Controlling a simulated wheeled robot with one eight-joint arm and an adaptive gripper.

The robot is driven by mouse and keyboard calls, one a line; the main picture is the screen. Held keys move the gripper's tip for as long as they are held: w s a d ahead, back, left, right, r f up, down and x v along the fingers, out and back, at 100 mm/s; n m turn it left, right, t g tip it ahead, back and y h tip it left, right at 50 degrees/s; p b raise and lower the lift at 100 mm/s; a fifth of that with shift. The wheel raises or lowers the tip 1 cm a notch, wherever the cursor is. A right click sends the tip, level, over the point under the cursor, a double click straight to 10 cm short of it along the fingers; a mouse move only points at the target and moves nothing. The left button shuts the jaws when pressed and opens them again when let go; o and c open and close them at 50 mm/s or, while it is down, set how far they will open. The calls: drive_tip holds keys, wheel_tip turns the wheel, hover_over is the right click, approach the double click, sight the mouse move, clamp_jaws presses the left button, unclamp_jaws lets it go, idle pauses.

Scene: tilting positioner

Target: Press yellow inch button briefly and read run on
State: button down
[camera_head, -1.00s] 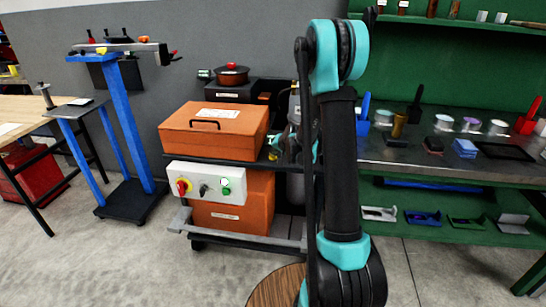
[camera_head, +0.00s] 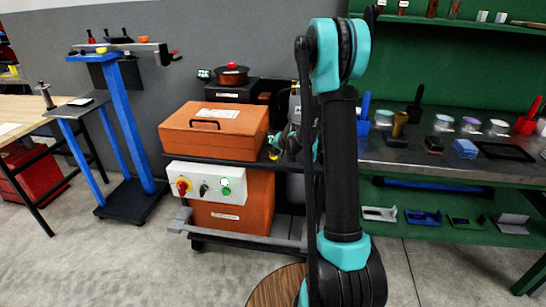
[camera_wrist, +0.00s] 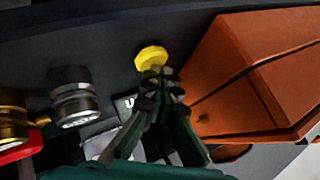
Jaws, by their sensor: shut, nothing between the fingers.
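A yellow button (camera_wrist: 151,58) shows in the wrist view, set on a dark surface. My gripper (camera_wrist: 165,72) is shut and empty, with its fingertips just below the button in the picture. The tips overlap its lower edge, but I cannot tell whether they touch it. A pale label with dark lettering (camera_wrist: 127,104) is partly covered by my fingers. No readable run-on value shows.
A silver knob (camera_wrist: 73,97) and a gold knob with red (camera_wrist: 12,115) lie left of my fingers. The orange body (camera_wrist: 255,80) stands close on the right. A white control panel (camera_head: 212,173) is on the trolley front. A green bench (camera_head: 450,170) stands right.

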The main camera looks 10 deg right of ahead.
sight(274, 157)
drive_tip(key=shift+r, duration=0.65)
drive_tip(key=shift+r, duration=2.5)
drive_tip(key=shift+s, duration=0.1)
drive_tip(key=s+d+f+n+g+h, duration=0.1)
drive_tip(key=s+d+f+n+g, duration=0.1)
drive_tip(key=s, duration=1.8)
drive_tip(key=s+d+f+n+g+h, duration=0.1)
drive_tip(key=s+f+n+g, duration=0.1)
drive_tip(key=s, duration=1.8)
drive_tip(key=shift+s+d+f+n+g+h, duration=0.3)
drive_tip(key=shift+s+d+f+n+h, duration=0.1)
drive_tip(key=shift+n, duration=0.3)
drive_tip(key=shift+w, duration=0.1)
